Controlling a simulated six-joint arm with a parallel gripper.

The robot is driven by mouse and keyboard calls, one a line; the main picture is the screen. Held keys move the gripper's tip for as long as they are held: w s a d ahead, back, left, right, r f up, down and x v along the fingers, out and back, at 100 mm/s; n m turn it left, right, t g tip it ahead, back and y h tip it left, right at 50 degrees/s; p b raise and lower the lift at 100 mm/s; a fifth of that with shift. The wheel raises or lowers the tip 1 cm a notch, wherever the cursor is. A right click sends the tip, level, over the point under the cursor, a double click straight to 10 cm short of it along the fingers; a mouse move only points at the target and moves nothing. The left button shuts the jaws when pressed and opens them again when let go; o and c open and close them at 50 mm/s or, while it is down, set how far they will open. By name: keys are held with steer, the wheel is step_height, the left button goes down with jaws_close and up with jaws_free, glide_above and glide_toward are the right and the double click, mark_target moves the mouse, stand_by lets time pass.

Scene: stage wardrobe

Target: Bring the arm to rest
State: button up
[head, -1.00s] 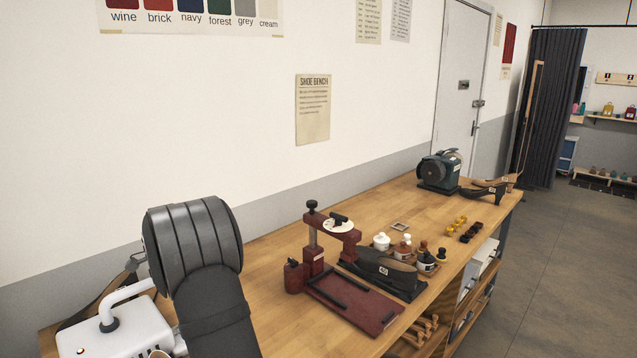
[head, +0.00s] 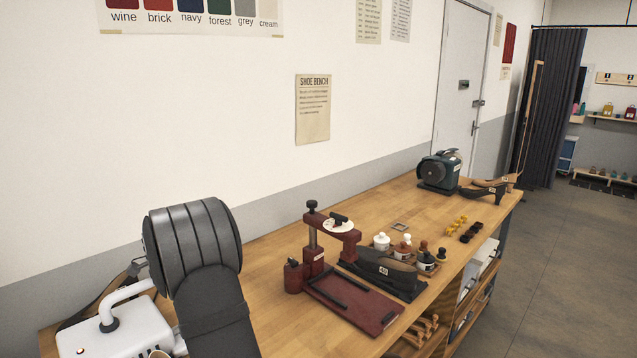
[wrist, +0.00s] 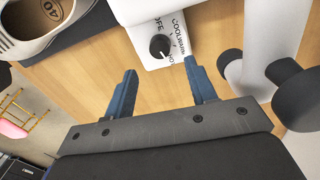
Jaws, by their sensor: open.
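My gripper (wrist: 158,92) shows in the wrist view with its two blue fingers apart and nothing between them. It is over the wooden bench, near a white box with a black knob (wrist: 160,46) and printed words, partly cut off at the top. I cannot tell whether the fingers touch anything. In the head view my dark arm stands at the lower left, and my gripper is not visible there.
The bench (head: 270,258) holds a dark red press (head: 313,258), a shoe on a black stand (head: 385,268), small bottles (head: 404,248) and a green grinder (head: 438,172). A white machine (head: 120,325) stands beside my arm. A shoe (wrist: 38,25) shows at the wrist view's upper left.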

step_height(320, 180, down, 7)
steer(key=shift+s+d+f, duration=0.1)
steer(key=shift+s+d, duration=0.05)
steer(key=shift+n, duration=0.4)
steer(key=shift+r+n, duration=0.2)
steer(key=shift+n, duration=1)
steer(key=n, duration=1.1)
steer(key=shift+t, duration=0.3)
steer(key=shift+s+n, duration=0.1)
steer(key=shift+n, duration=2.2)
steer(key=shift+o, duration=0.4)
